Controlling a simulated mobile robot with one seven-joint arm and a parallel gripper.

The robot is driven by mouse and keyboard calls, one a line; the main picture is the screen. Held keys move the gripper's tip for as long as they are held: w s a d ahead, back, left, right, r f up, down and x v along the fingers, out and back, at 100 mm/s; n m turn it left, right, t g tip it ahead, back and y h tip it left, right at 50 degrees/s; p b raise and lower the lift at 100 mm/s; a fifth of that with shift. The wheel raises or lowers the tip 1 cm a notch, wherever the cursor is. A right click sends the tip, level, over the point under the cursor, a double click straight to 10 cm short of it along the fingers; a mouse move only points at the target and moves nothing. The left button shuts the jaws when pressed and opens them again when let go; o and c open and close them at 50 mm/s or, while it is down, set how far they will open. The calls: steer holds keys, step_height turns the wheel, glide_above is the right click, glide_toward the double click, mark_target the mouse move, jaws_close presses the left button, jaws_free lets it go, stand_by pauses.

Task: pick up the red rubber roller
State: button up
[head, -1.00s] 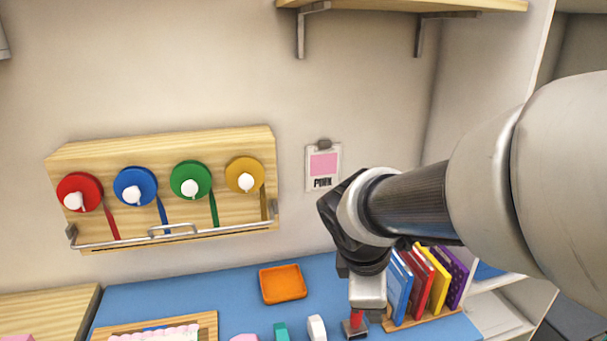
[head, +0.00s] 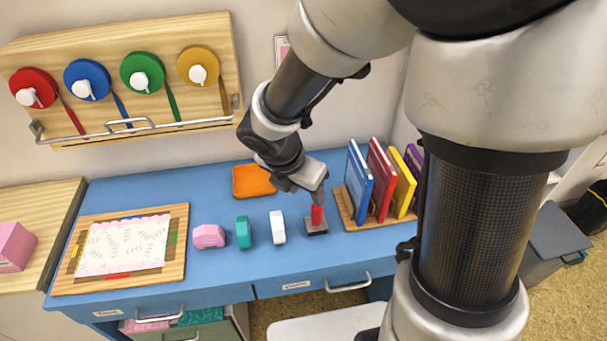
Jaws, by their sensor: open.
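The red roller (head: 317,215) looks like a small upright red handle on a dark grey base, on the blue desk (head: 215,273) left of the books. My gripper (head: 316,193) is open and points down right at the top of the red handle. Its fingers are small here and partly hide the top of the handle. I cannot tell whether they are around the handle or just above it.
A white piece (head: 277,228), a teal piece (head: 243,232) and a pink piece (head: 208,236) stand in a row to the left. An orange tray (head: 253,181) lies behind. Upright books (head: 381,180) in a wooden rack stand close on the right.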

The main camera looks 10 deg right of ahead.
mark_target(315, 208)
steer(key=b+x, duration=0.3)
steer(key=x, duration=0.6)
steer(key=shift+b+x, duration=1.25)
steer(key=shift+x, duration=1.8)
steer(key=shift+w+r, duration=0.1)
steer(key=shift+w, duration=0.1)
steer(key=c, duration=1.1)
steer(key=shift+r, duration=0.1)
